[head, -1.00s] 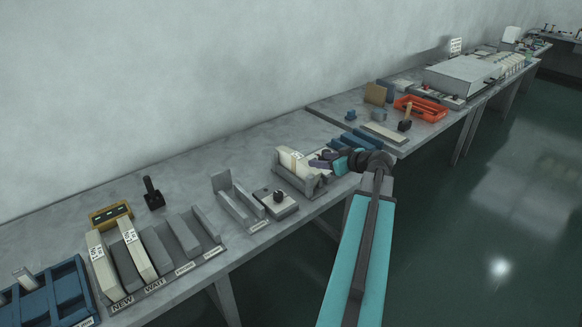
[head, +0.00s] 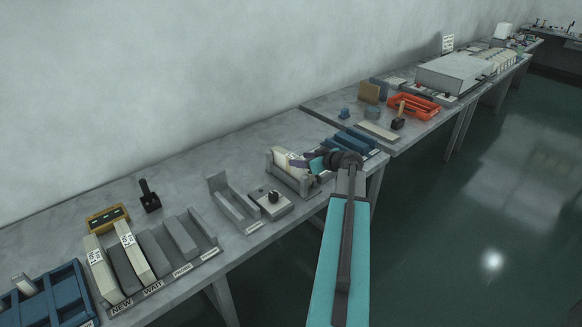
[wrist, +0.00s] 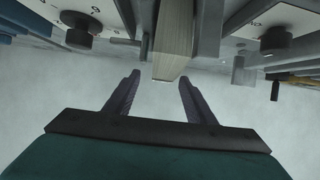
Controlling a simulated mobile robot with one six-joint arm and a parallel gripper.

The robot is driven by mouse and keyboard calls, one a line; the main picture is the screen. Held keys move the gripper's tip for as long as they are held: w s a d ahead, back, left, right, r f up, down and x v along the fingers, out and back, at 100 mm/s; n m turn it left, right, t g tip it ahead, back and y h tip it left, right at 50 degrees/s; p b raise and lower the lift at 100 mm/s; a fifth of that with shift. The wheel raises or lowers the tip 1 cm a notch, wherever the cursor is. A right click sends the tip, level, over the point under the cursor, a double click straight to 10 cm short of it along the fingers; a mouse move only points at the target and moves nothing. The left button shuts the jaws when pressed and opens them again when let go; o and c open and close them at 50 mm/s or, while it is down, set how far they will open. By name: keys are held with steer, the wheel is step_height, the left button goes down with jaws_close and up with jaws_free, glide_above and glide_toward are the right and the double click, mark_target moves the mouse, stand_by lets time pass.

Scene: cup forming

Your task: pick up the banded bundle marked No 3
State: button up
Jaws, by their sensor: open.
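A cream banded bundle (head: 284,158) with a printed label stands in a grey holder (head: 296,187) near the right end of the near bench. The number on its label is too small to read. My gripper (head: 307,160) is at the right side of this bundle, its dark fingers toward it. In the wrist view my gripper (wrist: 160,78) is open, and the end of a pale bundle (wrist: 172,45) is at the fingertips, roughly between them. I cannot tell whether they touch. Two more labelled bundles stand in the rack slots marked NEW (head: 101,268) and WAIT (head: 133,252).
The grey rack (head: 208,238) has further slots at the front left. An empty grey holder (head: 232,203) and a plate with a black knob (head: 272,199) stand left of my gripper. A blue tray (head: 62,300) is at bottom left.

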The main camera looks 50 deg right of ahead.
mark_target(296, 158)
steer(key=shift+w+f, duration=0.25)
steer(key=shift+w, duration=0.15)
steer(key=shift+w, duration=0.15)
steer(key=shift+p+x, duration=1.15)
steer(key=shift+x, duration=0.05)
steer(key=p+x, duration=0.1)
steer(key=x, duration=0.1)
steer(key=shift+w+f, duration=0.15)
steer(key=shift+w, duration=0.1)
steer(key=shift+c, duration=0.4)
jaws_close()
